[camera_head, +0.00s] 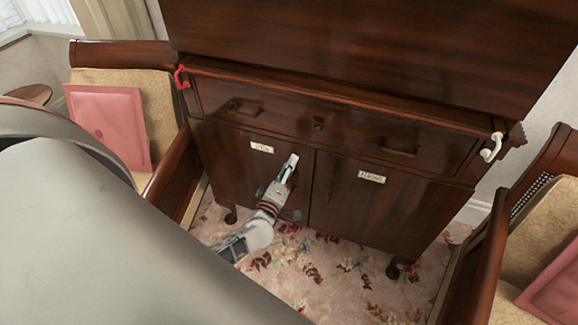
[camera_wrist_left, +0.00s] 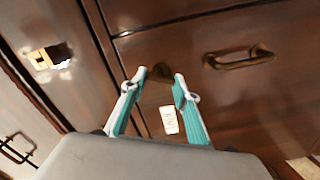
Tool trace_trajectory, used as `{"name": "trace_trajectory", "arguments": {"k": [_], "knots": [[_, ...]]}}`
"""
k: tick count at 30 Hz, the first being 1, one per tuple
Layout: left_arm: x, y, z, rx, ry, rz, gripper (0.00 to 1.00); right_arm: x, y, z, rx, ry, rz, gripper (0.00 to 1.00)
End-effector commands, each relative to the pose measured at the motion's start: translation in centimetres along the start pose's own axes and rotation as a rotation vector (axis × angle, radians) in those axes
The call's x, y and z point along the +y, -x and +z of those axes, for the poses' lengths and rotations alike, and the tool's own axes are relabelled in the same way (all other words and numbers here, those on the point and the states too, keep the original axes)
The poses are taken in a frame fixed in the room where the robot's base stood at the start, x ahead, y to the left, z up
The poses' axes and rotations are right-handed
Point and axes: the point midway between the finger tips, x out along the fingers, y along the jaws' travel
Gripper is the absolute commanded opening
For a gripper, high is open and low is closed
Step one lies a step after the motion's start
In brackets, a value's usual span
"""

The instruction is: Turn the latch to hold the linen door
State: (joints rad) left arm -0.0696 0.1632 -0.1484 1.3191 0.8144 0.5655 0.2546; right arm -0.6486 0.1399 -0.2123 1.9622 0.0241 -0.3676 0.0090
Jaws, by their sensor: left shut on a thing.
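The linen door (camera_head: 232,165) appears to be the left of two doors under the cabinet's drawer; its small label (camera_head: 262,147) is too blurred to read surely. It is closed. My left gripper (camera_head: 292,163) is at its upper right, near the seam between the doors. In the left wrist view, which is turned sideways, the gripper's teal-padded fingers (camera_wrist_left: 160,80) are shut on a small dark latch (camera_wrist_left: 161,70), mostly hidden at the fingertips. The linen door's brass handle (camera_wrist_left: 240,57) and label (camera_wrist_left: 168,121) show beside them. My right gripper is not in view.
The drawer (camera_head: 318,124) above is closed, with a brass keyhole plate (camera_wrist_left: 46,58). A red handle (camera_head: 181,77) and a white handle (camera_head: 490,147) are at the cabinet's top corners. Chairs (camera_head: 183,172) (camera_head: 480,250) flank it. Flowered carpet (camera_head: 320,280) lies in front.

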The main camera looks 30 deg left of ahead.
Motion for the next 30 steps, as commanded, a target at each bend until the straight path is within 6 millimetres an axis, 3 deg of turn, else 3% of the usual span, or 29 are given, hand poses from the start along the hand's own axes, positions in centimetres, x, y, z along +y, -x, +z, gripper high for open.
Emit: {"name": "trace_trajectory", "arguments": {"k": [15,30], "knots": [[-0.21,-0.04,-0.06,0.001,0.365,0.001,0.09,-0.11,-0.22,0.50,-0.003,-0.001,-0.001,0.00],[-0.19,-0.03,-0.04,0.002,0.451,0.001,0.09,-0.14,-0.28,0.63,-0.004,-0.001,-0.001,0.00]]}}
